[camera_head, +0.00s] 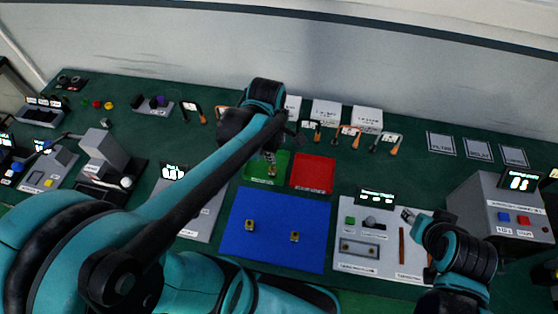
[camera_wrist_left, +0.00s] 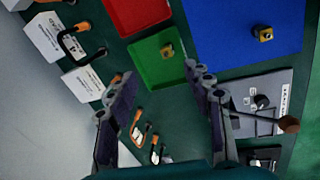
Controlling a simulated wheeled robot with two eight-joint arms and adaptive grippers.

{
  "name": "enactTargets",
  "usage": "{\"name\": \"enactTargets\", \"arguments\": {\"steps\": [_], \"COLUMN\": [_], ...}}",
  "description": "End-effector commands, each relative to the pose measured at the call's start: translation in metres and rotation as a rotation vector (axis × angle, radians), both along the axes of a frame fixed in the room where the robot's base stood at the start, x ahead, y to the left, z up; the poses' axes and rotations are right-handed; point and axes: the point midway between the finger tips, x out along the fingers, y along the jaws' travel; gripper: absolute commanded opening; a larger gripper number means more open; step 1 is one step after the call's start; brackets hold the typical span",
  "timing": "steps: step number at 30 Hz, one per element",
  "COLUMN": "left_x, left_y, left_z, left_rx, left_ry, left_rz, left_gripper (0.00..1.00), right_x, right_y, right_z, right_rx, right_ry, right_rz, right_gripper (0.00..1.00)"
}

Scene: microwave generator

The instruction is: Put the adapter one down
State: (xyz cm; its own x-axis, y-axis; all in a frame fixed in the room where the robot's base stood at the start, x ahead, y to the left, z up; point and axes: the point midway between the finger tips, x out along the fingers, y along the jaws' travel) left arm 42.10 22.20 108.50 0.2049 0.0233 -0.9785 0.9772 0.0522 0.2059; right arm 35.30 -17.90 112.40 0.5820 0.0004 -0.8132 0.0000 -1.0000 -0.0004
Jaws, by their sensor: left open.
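One small brass adapter (camera_head: 271,171) sits on the green tray (camera_head: 250,176). It also shows in the left wrist view (camera_wrist_left: 168,50). Two similar brass adapters (camera_head: 250,225) (camera_head: 294,237) stand on the blue mat (camera_head: 275,255); I cannot tell which adapter is number one. My left gripper (camera_head: 268,155) is above the back of the green tray. In the left wrist view its fingers (camera_wrist_left: 160,82) are apart with nothing between them, and the tray adapter is clear of them. My right gripper (camera_head: 408,216) is over the white panel at right; its jaw opening is unclear.
A red tray (camera_head: 312,173) adjoins the green tray on the right. White boxes (camera_head: 326,112) and orange-handled cable tools (camera_head: 348,138) line the back. A white panel (camera_head: 380,262) with controls lies right of the mat. A grey instrument (camera_head: 500,205) stands far right.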

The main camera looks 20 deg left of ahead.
Motion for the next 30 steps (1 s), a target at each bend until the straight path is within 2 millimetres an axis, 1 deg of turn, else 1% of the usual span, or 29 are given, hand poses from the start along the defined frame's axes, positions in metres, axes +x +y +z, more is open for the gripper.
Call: {"name": "enactTargets", "arguments": {"steps": [1, 3, 9, 12, 15, 18, 21, 30], "left_x": [-0.009, -0.017, -0.042, -0.053, -0.061, -0.066, -0.068, -0.069], "left_y": [-0.005, -0.011, -0.028, -0.034, -0.039, -0.042, -0.044, -0.044], "left_z": [0.007, 0.015, 0.031, 0.035, 0.037, 0.039, 0.039, 0.040], "left_rx": [0.031, 0.084, 0.280, 0.394, 0.499, 0.579, 0.625, 0.642], "left_ry": [-0.032, -0.077, -0.194, -0.241, -0.272, -0.290, -0.299, -0.300], "left_rz": [-0.128, -0.320, -0.849, -1.085, -1.276, -1.405, -1.477, -1.503], "left_gripper": [0.51, 0.51, 0.51, 0.51, 0.51, 0.51, 0.51, 0.51], "right_x": [0.000, 0.000, 0.000, 0.000, 0.000, 0.000, 0.000, 0.000], "right_y": [0.000, 0.000, 0.000, 0.000, 0.000, 0.000, 0.000, 0.000], "right_z": [0.000, 0.000, 0.000, 0.000, 0.000, 0.000, 0.000, 0.000], "right_rx": [0.000, 0.000, 0.000, 0.000, 0.000, 0.000, 0.000, 0.000], "right_ry": [0.000, 0.000, 0.000, 0.000, 0.000, 0.000, 0.000, 0.000], "right_rz": [0.000, 0.000, 0.000, 0.000, 0.000, 0.000, 0.000, 0.000], "right_gripper": [0.40, 0.40, 0.40, 0.40, 0.40, 0.40, 0.40, 0.40]}}
